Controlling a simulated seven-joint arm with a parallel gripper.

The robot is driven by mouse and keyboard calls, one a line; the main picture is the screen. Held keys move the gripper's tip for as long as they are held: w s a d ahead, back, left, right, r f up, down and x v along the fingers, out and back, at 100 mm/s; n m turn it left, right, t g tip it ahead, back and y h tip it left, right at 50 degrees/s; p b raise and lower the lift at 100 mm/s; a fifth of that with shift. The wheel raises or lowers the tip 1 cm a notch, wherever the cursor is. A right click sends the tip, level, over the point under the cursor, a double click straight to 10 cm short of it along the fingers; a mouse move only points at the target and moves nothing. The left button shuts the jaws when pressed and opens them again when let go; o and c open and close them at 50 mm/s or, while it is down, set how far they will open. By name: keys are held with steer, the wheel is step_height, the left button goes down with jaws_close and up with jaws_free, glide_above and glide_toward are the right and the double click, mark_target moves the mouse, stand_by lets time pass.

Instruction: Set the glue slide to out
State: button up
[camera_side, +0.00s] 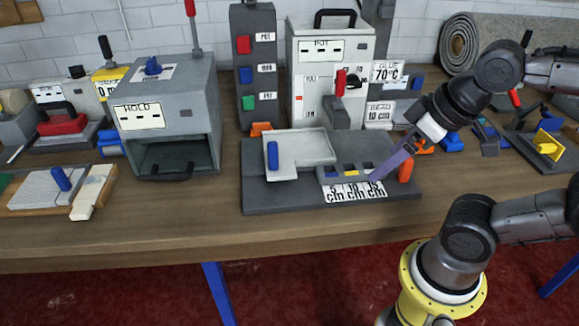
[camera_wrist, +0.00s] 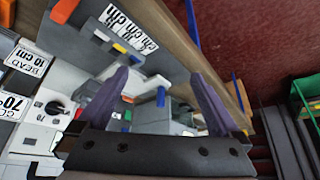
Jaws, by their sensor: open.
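No part in view carries a readable "glue slide" label, so I cannot tell for certain which one it is. A pale sliding plate (camera_side: 308,152) with an upright blue handle (camera_side: 272,155) sits on the left part of a dark base (camera_side: 262,195). A strip of blue and yellow blocks and a cm scale (camera_side: 354,192) lie at the base's right front. The scale also shows upside down in the wrist view (camera_wrist: 132,30). My gripper (camera_side: 371,179) is open, its purple fingers tilted down close to the coloured blocks. In the wrist view my gripper (camera_wrist: 157,74) has its fingers spread, apparently empty.
Behind the base stands a white POT machine (camera_side: 325,75) with a red lever (camera_side: 341,82). GLUE 70°C (camera_side: 387,72) and BEAD 10 cm (camera_side: 380,111) signs stand near it. An orange piece (camera_side: 405,170) is at the base's right end. A grey HOLD box (camera_side: 170,115) is left. The front table strip is clear.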

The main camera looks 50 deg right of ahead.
steer(key=shift+m, duration=0.3)
steer(key=c, duration=0.5)
steer(key=shift+d+m, duration=0.1)
steer(key=shift+m, duration=0.3)
steer(key=shift+c, duration=0.7)
steer(key=w+d+r+m+h, duration=0.1)
steer(key=w+d+r+m, duration=0.1)
steer(key=w+r+m, duration=0.25)
steer(key=m+g+h, duration=0.2)
steer(key=m, duration=0.1)
glide_above(273, 145)
steer(key=s+a, duration=0.3)
steer(key=f, duration=0.2)
steer(key=x, duration=1.3)
steer(key=shift+s+d, duration=0.15)
steer(key=shift+s, duration=0.05)
